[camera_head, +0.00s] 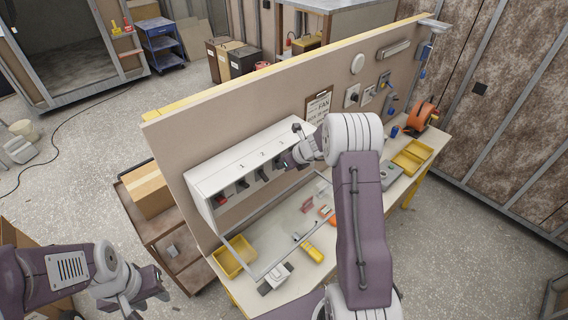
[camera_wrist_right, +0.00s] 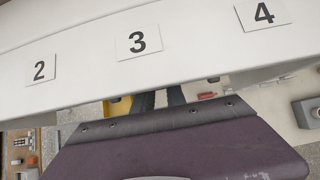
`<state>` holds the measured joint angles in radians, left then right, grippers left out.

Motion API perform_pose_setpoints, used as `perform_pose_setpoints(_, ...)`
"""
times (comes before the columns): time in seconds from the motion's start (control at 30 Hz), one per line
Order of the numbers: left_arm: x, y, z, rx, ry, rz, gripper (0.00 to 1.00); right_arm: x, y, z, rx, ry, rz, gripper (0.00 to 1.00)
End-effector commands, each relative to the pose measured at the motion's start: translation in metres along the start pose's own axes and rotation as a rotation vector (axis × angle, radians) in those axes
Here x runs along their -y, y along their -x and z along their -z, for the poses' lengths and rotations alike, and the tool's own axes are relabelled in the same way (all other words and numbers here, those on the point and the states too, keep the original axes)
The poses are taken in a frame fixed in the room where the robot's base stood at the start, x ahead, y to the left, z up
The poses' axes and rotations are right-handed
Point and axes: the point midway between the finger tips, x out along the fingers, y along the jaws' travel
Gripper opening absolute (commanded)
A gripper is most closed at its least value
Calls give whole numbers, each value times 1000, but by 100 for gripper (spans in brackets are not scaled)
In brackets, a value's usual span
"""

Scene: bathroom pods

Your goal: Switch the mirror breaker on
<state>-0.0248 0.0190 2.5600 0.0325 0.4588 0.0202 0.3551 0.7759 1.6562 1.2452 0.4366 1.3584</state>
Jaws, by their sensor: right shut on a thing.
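The white breaker box (camera_head: 205,181) is fixed to the beige panel wall, with numbered labels along its top; labels 2, 3 and 4 show close up in the right wrist view (camera_wrist_right: 138,42). Below the labels are a red switch (camera_head: 220,200) and dark switches (camera_head: 243,185). My right gripper (camera_head: 286,163) reaches into the box under label 3, and its dark fingers (camera_wrist_right: 160,98) pass below the box edge. It is shut on a breaker switch, which the fingers and box edge hide. My left gripper (camera_head: 146,298) is open and empty, low at the left, away from the box.
A clipboard (camera_head: 318,104) with a handwritten list hangs right of the box. A framed cover (camera_head: 258,277) hangs down in front of the box, over the bench. Yellow bins (camera_head: 233,256), (camera_head: 412,156), small tools and an orange cable reel (camera_head: 423,114) stand on the bench.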

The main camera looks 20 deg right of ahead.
Motion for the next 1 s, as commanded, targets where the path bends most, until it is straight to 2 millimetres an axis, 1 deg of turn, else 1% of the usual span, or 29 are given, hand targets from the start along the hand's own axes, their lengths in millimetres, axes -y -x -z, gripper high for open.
perform_pose_setpoints(0.13,0,0,0,0,0,0,38,-1,-1,3,-4,-1,-3,0)
perform_pose_setpoints(0.17,0,0,0,0,0,0,38,-1,-1,3,-5,-1,-3,22)
perform_pose_setpoints(0.2,0,0,0,0,0,0,38,-1,-1,3,-4,-1,-3,33)
perform_pose_setpoints(0.23,0,0,0,0,0,0,38,-1,-1,2,-4,-1,-3,38)
perform_pose_setpoints(0.5,0,0,0,0,0,0,38,-1,0,1,-2,0,-2,38)
perform_pose_setpoints(0.57,0,-1,0,0,0,0,38,0,3,1,0,1,-1,38)
perform_pose_setpoints(0.67,0,-4,0,0,0,0,38,0,18,0,1,1,0,38)
perform_pose_setpoints(0.8,0,-8,-1,0,0,0,38,1,50,1,1,2,1,38)
perform_pose_setpoints(0.9,0,-10,-1,0,0,0,38,1,70,0,0,0,0,38)
perform_pose_setpoints(1.0,0,-11,-1,0,0,0,38,0,83,1,-2,0,-1,38)
